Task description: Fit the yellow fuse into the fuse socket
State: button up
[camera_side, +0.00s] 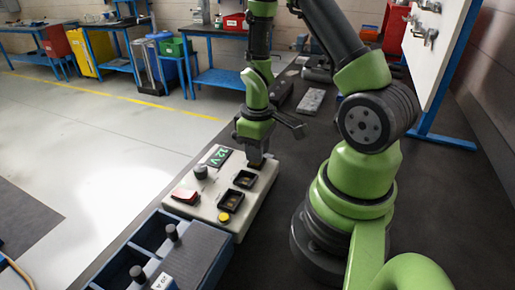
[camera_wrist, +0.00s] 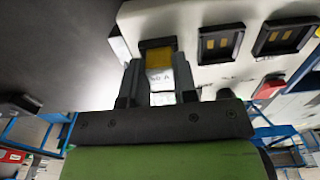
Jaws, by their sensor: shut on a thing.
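In the wrist view, my gripper (camera_wrist: 158,85) is shut on the yellow fuse (camera_wrist: 157,56), whose yellow part shows beyond a pale part between the fingers. In the side view, my gripper (camera_side: 255,150) points down at the far end of the cream fuse box (camera_side: 203,212), and the fuse cannot be made out there. Two black-framed fuse sockets (camera_side: 244,179) show clear of my gripper; they also show in the wrist view (camera_wrist: 220,43). A dark patch lies right under my fingertips. I cannot tell whether the fuse is inside a socket or just above one.
A grey block (camera_side: 311,101) lies behind. The dark bench right of the box is bare.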

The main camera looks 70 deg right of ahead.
jog(key=o, duration=1)
jog(key=shift+c, duration=0.2)
jog(key=shift+r, duration=0.1)
jog(key=shift+r, duration=3.45)
jog(key=shift+a+r, duration=0.1)
jog(key=shift+r, duration=0.1)
jog(key=s+a+r+m+t+y, duration=0.1)
jog(key=s+a+r+m+t, duration=0.1)
jog(key=a+r, duration=0.4)
jog(key=s+a+r+m+t+y, duration=0.1)
jog(key=s+a+r+m+t, duration=0.1)
jog(key=s+a+r+t, duration=0.2)
jog(key=a+r+t, duration=0.1)
jog(key=a+r, duration=0.2)
jog(key=r, duration=0.4)
jog(key=shift+s+r, duration=0.15)
jog(key=shift+s, duration=0.15)
